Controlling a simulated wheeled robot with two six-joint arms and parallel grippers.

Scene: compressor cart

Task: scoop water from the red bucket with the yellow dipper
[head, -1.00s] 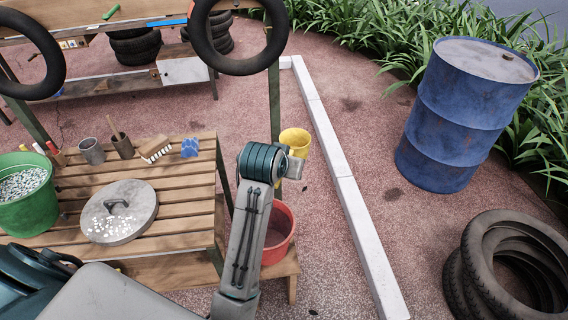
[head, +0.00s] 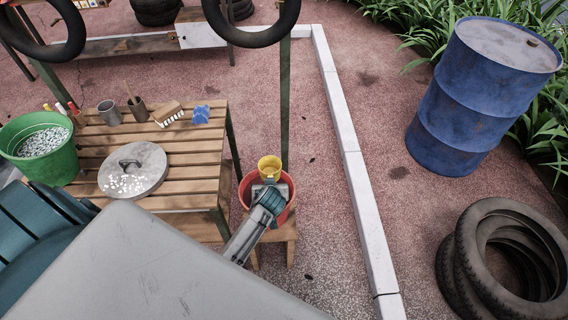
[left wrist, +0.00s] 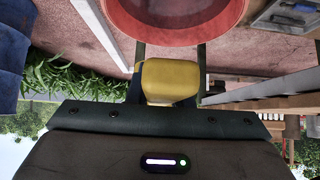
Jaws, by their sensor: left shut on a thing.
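The red bucket (head: 246,192) stands on a small wooden stool beside the slatted table. In the left wrist view its rim and wall (left wrist: 180,32) fill the top. The yellow dipper (head: 269,168) is over the far part of the bucket's mouth in the head view. My left gripper (head: 270,188) is over the bucket and shut on the dipper. In the left wrist view the dipper's yellow part (left wrist: 170,82) sits between the two fingers. My gripper and the dipper hide most of the bucket's inside, and I cannot make out the water. My right gripper is not in view.
The slatted table (head: 193,165) left of the bucket holds a round metal lid (head: 150,160), a green bucket (head: 62,165), cups and brushes. A thin green post (head: 284,110) rises behind the red bucket. A white kerb (head: 356,185) and a blue barrel (head: 478,95) are at right.

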